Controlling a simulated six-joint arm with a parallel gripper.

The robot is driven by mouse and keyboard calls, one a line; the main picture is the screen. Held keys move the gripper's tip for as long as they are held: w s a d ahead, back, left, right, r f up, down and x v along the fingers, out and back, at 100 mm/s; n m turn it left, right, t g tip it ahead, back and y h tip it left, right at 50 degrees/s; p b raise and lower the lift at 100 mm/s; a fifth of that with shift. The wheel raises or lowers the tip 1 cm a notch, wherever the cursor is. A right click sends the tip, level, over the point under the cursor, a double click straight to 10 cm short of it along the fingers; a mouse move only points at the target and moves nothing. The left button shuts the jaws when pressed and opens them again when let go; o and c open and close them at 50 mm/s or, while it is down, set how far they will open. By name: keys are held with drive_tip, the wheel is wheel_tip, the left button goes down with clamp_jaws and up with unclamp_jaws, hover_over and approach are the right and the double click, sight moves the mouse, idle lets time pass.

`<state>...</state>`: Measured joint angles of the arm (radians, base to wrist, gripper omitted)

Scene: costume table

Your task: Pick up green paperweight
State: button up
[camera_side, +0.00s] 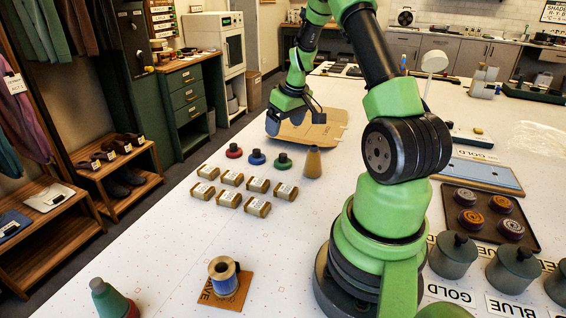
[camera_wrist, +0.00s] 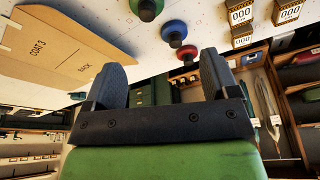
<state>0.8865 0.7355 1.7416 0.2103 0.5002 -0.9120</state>
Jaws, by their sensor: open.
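The green paperweight (camera_side: 283,160) is a dark green disc with a dark knob, standing on the white table, right of the blue paperweight (camera_side: 256,157) and the red paperweight (camera_side: 234,151). In the wrist view the green paperweight (camera_wrist: 147,9) is at the top edge, partly cut off, beyond the blue one (camera_wrist: 174,30) and the red one (camera_wrist: 187,52). My gripper (camera_side: 295,114) is open and empty, over the cardboard pattern pieces behind the paperweights. Its two fingers also show spread apart in the wrist view (camera_wrist: 160,66), with none of the paperweights between them.
Several labelled boxes (camera_side: 257,185) stand in front of the row. Cardboard pattern pieces (camera_side: 308,133) lie behind it. A spool (camera_side: 223,270) stands on a brown card nearer the camera.

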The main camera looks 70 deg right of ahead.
hover_over(283, 155)
drive_tip(key=s, duration=0.1)
drive_tip(key=f, duration=0.6)
drive_tip(key=shift+s+a, duration=0.15)
drive_tip(key=shift+a, duration=0.05)
drive_tip(key=x, duration=0.5)
drive_tip(key=shift+f, duration=0.35)
drive_tip(key=c, duration=1.1)
drive_tip(key=shift+c, duration=0.2)
drive_tip(key=shift+r, duration=0.1)
